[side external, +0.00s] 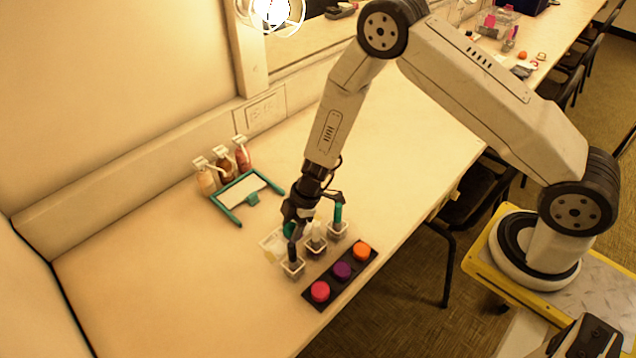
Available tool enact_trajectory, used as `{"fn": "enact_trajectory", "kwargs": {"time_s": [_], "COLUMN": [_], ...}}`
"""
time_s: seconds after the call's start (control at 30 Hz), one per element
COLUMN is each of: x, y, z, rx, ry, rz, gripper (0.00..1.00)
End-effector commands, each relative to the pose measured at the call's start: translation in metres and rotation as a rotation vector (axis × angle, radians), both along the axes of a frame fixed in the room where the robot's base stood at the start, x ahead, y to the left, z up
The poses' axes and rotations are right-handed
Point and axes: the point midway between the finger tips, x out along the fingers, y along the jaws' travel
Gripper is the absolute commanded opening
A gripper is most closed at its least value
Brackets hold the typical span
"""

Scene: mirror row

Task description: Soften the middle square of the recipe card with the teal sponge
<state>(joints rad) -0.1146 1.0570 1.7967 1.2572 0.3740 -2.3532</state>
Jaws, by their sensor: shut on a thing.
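My gripper (291,226) is low over the near part of the table, above the left cups. It is shut on a small teal piece (288,230), which looks like the teal sponge; the jaws hide much of it. A pale card (244,193) in a teal frame lies behind and to the left, apart from my gripper. It looks like the recipe card, but its squares are too small to make out.
Three small white cups hold a dark handle (292,254), a pale handle (317,231) and a teal handle (338,214). A dark strip (331,284) in front bears pink, purple and orange rounds. Pump bottles (223,167) stand by the wall. The left table is clear.

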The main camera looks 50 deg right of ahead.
Motion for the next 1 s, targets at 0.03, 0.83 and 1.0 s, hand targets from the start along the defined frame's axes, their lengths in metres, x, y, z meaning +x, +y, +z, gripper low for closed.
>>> {"fn": "enact_trajectory", "kwargs": {"time_s": [0.03,0.83,1.0], "x": [-0.001,-0.024,-0.027], "y": [0.0,0.001,0.001], "z": [0.0,-0.002,-0.002], "rx": [0.0,0.001,0.0], "ry": [0.001,0.009,0.008], "rz": [0.0,0.003,0.003], "gripper": [0.09,0.09,0.09]}}
